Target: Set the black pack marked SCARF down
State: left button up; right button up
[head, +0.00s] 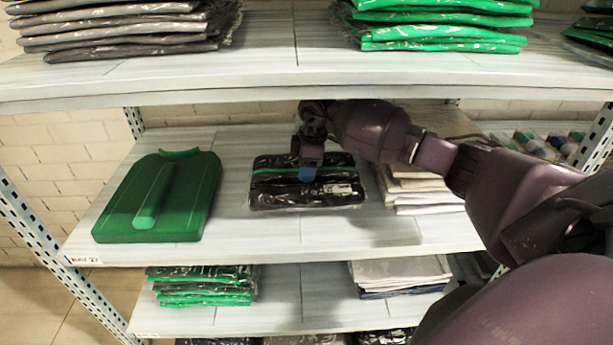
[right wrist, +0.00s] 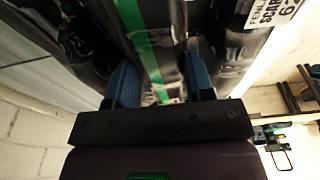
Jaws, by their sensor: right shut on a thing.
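The black pack (head: 272,195) is in clear wrap with a green stripe and a white label. In the head view it is at the middle shelf, right of the green folding board; I cannot tell whether it touches the shelf. My right gripper (head: 308,172) comes down on it from above. In the right wrist view the black pack (right wrist: 195,20) fills the top, and its label shows part of the word SCARF. The blue fingertips of my right gripper (right wrist: 160,85) are on both sides of a pinched, green-striped part of the pack. My left gripper is not in view.
A green folding board (head: 190,200) lies on the middle shelf (head: 330,240), to the left. A stack of pale folded garments (head: 425,190) is close on the right. The upper shelf (head: 300,85) hangs over my right arm. Bare shelf shows in front of the pack.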

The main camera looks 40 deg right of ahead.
notch_tip(320, 180, down, 3)
jog(key=shift+p, duration=0.4)
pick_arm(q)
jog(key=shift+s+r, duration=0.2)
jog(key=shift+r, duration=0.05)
pick_arm(e)
jog(key=shift+f, duration=0.1)
jog(key=o, duration=1)
jog(key=r, duration=0.2)
jog(key=r+b, duration=0.1)
jog(key=r, duration=0.3)
jog(key=shift+s+d+r, duration=0.3)
jog(key=shift+d, duration=0.1)
jog(key=shift+d+r, duration=0.1)
jog(key=shift+r, duration=0.35)
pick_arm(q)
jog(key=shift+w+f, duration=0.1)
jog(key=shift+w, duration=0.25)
